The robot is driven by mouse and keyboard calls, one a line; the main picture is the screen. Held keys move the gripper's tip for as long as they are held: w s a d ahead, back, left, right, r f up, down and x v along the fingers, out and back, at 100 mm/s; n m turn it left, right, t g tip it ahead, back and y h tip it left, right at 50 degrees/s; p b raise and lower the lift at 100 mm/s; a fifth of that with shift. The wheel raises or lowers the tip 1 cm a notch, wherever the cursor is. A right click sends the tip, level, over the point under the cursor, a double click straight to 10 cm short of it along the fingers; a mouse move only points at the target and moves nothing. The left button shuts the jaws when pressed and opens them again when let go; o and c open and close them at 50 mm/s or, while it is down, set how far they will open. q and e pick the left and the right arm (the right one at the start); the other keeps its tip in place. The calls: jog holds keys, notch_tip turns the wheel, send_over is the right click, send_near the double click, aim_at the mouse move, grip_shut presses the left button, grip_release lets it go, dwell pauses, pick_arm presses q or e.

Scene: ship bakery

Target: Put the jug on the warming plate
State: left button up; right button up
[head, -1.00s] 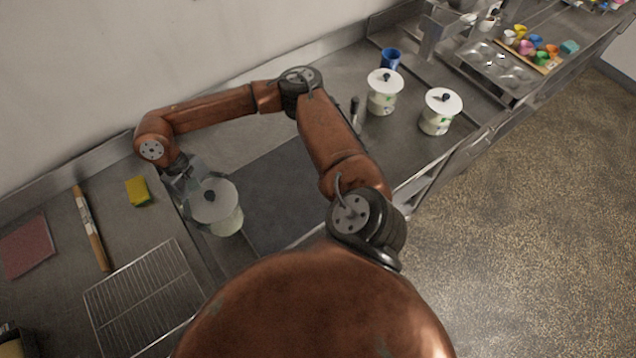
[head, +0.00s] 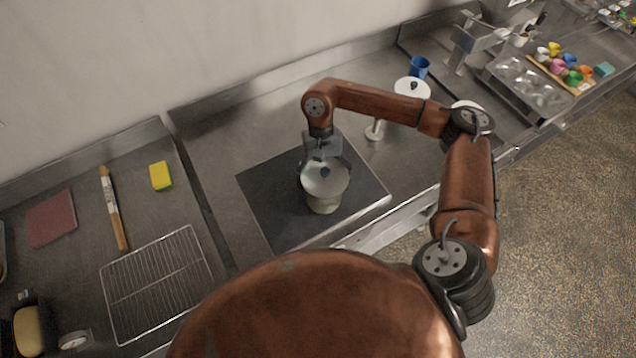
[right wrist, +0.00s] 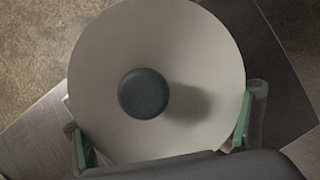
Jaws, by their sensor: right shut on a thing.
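The jug (head: 322,203), a pale pot with a round grey-white lid and a dark knob, is upright over the warming plate (head: 268,190), a dark square slab on the steel counter. My right gripper (head: 321,158) is shut on the jug from its far side. In the right wrist view the lid (right wrist: 150,50) fills the middle, with a finger on each side of the jug. The dark plate shows at the right of that view (right wrist: 275,95). I cannot tell whether the jug's base touches the plate. My left gripper is not in view.
Another white-lidded pot (head: 412,87) and a blue cup (head: 419,67) stand behind my forearm; a further pot is mostly hidden. A wire rack (head: 155,285), yellow sponge (head: 160,175) and brush (head: 112,210) lie left. A wall runs along the back.

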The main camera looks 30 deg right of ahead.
aim_at(339, 187)
jog(key=d+m, duration=0.1)
jog(key=m, duration=0.1)
jog(key=s+d+m+y+p, duration=0.1)
jog(key=m, duration=0.1)
jog(key=s+d+m+t+y+p, duration=0.1)
jog(key=shift+s+d+r+m, duration=0.15)
jog(key=shift+d+r+m, duration=0.1)
jog(key=shift+m, duration=0.15)
jog(key=s+d+r+m+t+p, duration=0.6)
jog(key=s+r+m, duration=0.25)
jog(key=m, duration=0.65)
jog(key=w+a+f+p, duration=0.1)
jog(key=w+f, duration=0.3)
jog(key=w+a+f+p, duration=0.1)
jog(key=w+f, duration=0.3)
jog(key=w, duration=0.1)
jog(key=w+a+f+p, duration=0.1)
jog(key=w+a+f, duration=0.1)
jog(key=w+f, duration=0.1)
jog(key=shift+w+f, duration=0.2)
jog(key=shift+w, duration=0.25)
jog(key=shift+w+f, duration=0.2)
jog(key=shift+w, duration=0.25)
jog(key=shift+f, duration=0.25)
